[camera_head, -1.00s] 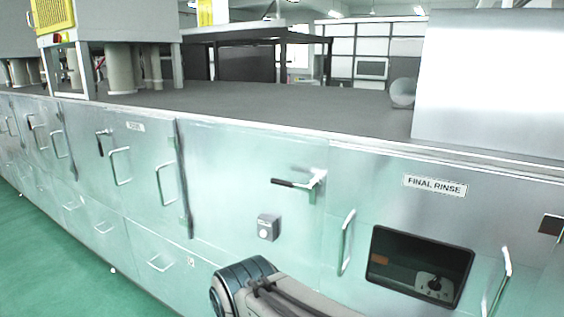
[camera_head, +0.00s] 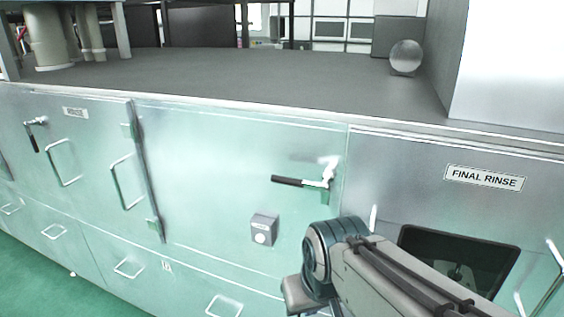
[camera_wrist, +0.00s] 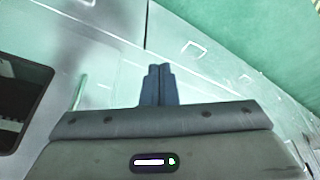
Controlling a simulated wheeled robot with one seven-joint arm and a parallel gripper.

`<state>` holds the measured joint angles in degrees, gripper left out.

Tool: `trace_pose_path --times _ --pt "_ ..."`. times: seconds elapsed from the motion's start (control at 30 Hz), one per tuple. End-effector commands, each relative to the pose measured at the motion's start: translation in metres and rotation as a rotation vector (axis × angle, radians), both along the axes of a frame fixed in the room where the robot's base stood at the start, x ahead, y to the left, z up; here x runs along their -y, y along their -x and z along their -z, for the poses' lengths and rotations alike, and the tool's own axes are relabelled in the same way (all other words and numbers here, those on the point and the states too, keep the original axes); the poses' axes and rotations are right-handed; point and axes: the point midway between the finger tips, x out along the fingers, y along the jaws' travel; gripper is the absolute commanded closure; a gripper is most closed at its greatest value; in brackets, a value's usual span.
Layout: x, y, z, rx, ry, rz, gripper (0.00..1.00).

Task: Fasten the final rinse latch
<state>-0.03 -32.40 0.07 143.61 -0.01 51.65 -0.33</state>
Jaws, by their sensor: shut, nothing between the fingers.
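The latch (camera_head: 290,181) sits on the metal panel just left of the panel labelled FINAL RINSE (camera_head: 484,178). Its black handle lies about level, pointing left from a silver pivot near the panel seam. In the head view my arm reaches in from the lower right, below the latch and apart from it; the fingertips are hidden there. In the wrist view my gripper (camera_wrist: 158,84) is shut and empty, its fingers together in front of the metal panels. The latch does not show clearly in the wrist view.
A grey box with a round button (camera_head: 264,229) is below the latch. A dark window (camera_head: 459,262) and upright bar handles are on the FINAL RINSE panel, partly behind my arm. Another latch (camera_head: 35,133) is on the RINSE door at left. Green floor shows at lower left.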

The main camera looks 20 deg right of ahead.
Motion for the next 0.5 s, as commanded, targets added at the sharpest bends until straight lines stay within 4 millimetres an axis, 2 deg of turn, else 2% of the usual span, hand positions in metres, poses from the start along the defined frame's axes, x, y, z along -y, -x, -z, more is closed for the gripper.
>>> trace_pose_path --times 0.17,0.27,0.37,0.5 --pt "0.0 -0.003 -0.004 0.002 0.003 0.005 1.0" --pt "0.002 -0.016 -0.021 0.007 0.014 0.027 1.0" --pt "0.002 -0.039 -0.052 0.019 0.037 0.073 1.0" --pt "-0.002 -0.081 -0.111 0.055 0.078 0.177 1.0"
